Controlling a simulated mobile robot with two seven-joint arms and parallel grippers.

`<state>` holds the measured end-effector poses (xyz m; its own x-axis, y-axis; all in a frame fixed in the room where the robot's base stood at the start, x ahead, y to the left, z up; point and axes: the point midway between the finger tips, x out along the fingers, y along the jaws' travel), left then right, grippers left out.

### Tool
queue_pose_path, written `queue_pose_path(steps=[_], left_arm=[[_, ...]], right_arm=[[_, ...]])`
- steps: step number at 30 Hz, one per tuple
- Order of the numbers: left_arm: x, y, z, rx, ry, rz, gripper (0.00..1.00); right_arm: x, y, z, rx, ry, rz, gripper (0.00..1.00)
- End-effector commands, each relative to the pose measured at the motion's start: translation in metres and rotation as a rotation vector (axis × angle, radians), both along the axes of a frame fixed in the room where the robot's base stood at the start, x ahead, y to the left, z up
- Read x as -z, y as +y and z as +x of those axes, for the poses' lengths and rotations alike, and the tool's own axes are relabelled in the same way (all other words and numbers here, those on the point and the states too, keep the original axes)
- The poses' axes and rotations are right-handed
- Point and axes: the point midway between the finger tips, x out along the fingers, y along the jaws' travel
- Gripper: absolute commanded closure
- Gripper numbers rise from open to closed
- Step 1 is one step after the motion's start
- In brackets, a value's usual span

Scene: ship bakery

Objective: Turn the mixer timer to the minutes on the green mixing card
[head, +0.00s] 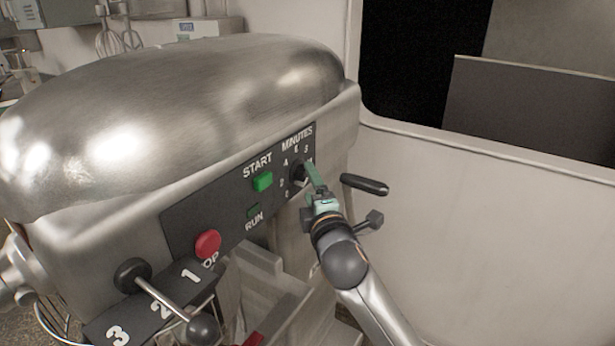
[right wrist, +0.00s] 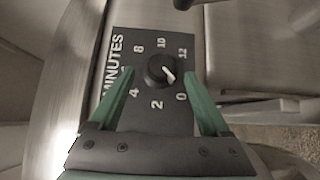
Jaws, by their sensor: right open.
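The mixer timer is a black round knob (right wrist: 161,70) with a white pointer line, on a dark panel marked MINUTES with even numbers from 0 to 12. The pointer faces the lower right in the right wrist view, nearest the 0. The knob also shows in the head view (head: 298,172), partly hidden by my gripper. My right gripper (right wrist: 158,72) is open, its green fingers on either side of the knob with gaps to it. In the head view my right gripper (head: 312,178) is at the panel's right end. I cannot make out a green mixing card. My left gripper is not in view.
The panel also carries a green START button (head: 263,181) and a red stop button (head: 207,244). A speed lever (head: 165,300) sticks out at lower left. A black-handled lever (head: 364,185) is close right of my gripper. A pale wall stands at right.

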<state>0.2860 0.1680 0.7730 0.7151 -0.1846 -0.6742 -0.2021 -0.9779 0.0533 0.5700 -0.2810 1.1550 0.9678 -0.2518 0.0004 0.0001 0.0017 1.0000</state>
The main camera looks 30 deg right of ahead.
Motion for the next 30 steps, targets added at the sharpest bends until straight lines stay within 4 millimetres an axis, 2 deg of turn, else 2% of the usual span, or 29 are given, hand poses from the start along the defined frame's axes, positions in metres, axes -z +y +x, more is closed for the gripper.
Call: queue_pose_path(steps=[3,7,19,30], left_arm=[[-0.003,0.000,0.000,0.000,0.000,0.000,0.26],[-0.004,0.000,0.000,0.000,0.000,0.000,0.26],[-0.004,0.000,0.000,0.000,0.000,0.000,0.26],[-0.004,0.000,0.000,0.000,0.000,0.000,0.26]], right_arm=[[-0.001,-0.004,0.016,0.001,0.000,0.001,0.20],[0.000,-0.006,0.025,0.000,0.001,0.001,0.20],[0.000,-0.007,0.030,-0.001,0.000,0.001,0.21],[0.000,-0.007,0.030,-0.001,0.001,0.001,0.62]])
